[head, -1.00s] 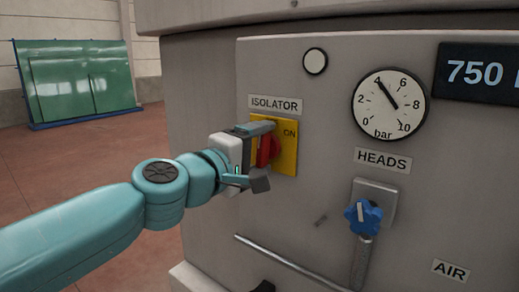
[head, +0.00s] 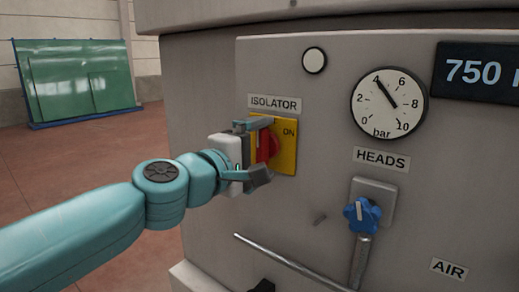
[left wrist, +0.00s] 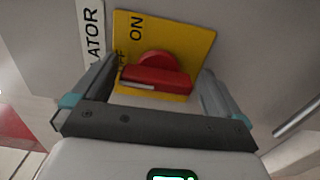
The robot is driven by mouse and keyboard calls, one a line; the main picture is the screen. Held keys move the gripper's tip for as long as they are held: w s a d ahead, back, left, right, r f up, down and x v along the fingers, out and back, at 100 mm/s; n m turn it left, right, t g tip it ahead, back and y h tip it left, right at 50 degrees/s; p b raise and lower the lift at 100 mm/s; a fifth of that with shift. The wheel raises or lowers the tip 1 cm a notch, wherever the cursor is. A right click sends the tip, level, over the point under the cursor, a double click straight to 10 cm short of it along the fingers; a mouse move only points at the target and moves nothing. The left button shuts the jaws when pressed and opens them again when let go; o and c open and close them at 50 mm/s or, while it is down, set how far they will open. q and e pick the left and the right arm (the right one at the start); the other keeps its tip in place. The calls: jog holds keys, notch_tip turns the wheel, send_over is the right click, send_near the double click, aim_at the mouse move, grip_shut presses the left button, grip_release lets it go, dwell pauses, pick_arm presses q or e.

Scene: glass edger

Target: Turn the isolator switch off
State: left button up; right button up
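The isolator switch is a red knob (head: 265,146) on a yellow plate (head: 288,158), under the ISOLATOR label on the machine front. The left wrist view shows the red knob (left wrist: 157,78) and the yellow plate (left wrist: 185,38) with ON and a partly hidden OFF. The knob's grip bar stands about upright on the panel, its white mark at the OFF-side end. My left gripper (head: 259,150) is open at the knob, one finger above and one below. In the left wrist view its fingers (left wrist: 158,92) are wide apart, with gaps beside the bar. My right gripper is not in view.
Right of the switch are a pressure gauge (head: 389,103), a blue valve knob (head: 362,216) under HEADS, and a display (head: 480,74). A metal rail (head: 290,262) runs below. A rack of green glass (head: 75,78) stands far left over open floor.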

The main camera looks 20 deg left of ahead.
pick_arm(q)
jog(key=p+v, duration=0.1)
jog(key=v, duration=1.5)
jog(key=shift+s, duration=0.15)
